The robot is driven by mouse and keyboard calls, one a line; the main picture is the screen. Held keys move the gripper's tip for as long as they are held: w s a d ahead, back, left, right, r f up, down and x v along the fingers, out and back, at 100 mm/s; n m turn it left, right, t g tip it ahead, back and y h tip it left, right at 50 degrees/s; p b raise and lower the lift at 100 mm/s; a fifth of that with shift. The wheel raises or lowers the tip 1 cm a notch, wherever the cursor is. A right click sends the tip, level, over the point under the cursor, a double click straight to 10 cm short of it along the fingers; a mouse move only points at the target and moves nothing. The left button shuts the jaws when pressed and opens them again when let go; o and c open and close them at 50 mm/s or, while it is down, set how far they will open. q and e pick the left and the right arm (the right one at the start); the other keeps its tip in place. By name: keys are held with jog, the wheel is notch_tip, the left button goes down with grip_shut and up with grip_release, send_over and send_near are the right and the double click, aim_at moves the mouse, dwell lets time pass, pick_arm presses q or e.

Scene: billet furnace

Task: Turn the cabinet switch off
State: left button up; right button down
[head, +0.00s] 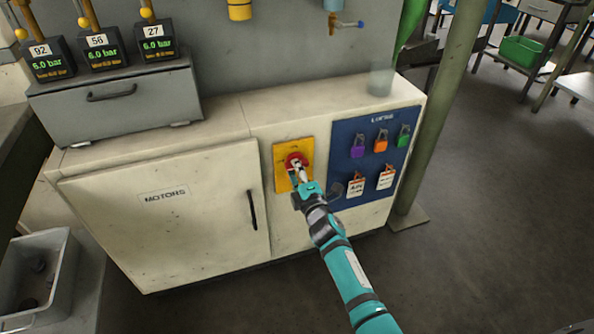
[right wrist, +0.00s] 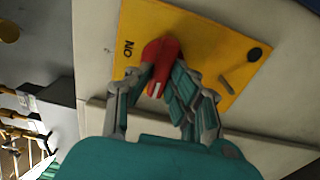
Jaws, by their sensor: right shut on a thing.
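The cabinet switch is a red rotary handle (head: 295,160) on a yellow plate (head: 281,179) on the front of a cream cabinet (head: 170,220). In the right wrist view the red handle (right wrist: 162,60) stands out from the yellow plate (right wrist: 205,38), with the word ON printed to its left. My right gripper (head: 301,172) is shut on the red handle, its fingers on both sides of it; it also shows in the right wrist view (right wrist: 155,92). The handle's base is partly hidden by the fingers. My left gripper is not in view.
A blue board (head: 345,140) with hanging padlocks and tags is right of the switch. The cabinet door marked MOTORS (head: 160,225) is shut, with a black handle (head: 252,210). A green post (head: 437,120) stands at the cabinet's right.

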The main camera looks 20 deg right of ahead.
jog(key=shift+f, duration=0.1)
jog(key=c, duration=1.2)
grip_release()
jog(key=shift+c, duration=0.2)
jog(key=s, duration=1.2)
jog(key=shift+d, duration=0.2)
